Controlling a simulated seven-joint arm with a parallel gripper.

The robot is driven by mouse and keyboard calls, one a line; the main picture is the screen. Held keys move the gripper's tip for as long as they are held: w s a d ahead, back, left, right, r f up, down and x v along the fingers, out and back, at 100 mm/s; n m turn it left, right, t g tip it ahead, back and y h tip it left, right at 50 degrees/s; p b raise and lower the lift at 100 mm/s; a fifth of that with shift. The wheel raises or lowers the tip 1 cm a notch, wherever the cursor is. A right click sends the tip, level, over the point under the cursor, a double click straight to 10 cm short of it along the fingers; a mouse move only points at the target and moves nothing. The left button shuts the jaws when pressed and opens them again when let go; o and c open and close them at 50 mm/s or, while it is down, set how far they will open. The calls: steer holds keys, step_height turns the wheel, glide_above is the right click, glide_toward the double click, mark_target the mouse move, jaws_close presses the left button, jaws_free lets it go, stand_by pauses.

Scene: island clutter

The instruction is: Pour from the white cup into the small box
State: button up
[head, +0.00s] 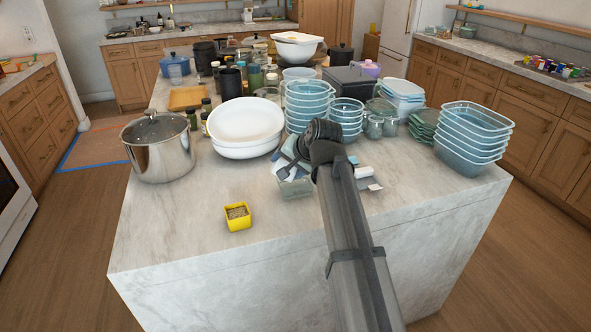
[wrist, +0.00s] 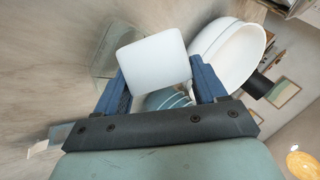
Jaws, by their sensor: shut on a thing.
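My gripper (wrist: 158,85) has blue fingers on both sides of a plain white cup (wrist: 153,62) and is shut on it. The cup's rounded-square side faces the wrist camera; its opening and contents cannot be made out. In the head view my gripper (head: 291,158) is partly hidden by my arm, over the island right of the white bowls, and the cup is not clearly seen. A small yellow box (head: 238,223) stands open near the island's front edge, with grainy brownish contents. The gripper is apart from it, to its right and farther back.
A clear small container (head: 295,188) sits under the gripper and also shows in the wrist view (wrist: 108,52). White bowls (head: 246,149), a steel pot (head: 160,157) and stacked blue tubs (head: 470,152) crowd behind. The counter around the yellow box is clear.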

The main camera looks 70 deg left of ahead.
steer(key=shift+w+a+f+g, duration=0.15)
steer(key=shift+w+a+g, duration=0.05)
steer(key=shift+w+g, duration=0.1)
steer(key=shift+s+f+m+h, duration=0.1)
steer(key=shift+m+h, duration=0.2)
steer(key=shift+d, duration=0.1)
steer(key=shift+w+a+r+g+h, duration=0.2)
steer(key=shift+w+a+g+h, duration=0.1)
steer(key=shift+g, duration=0.2)
steer(key=shift+m, duration=0.3)
steer(key=shift+d+g, duration=0.15)
steer(key=shift+g, duration=0.15)
steer(key=shift+r, duration=0.1)
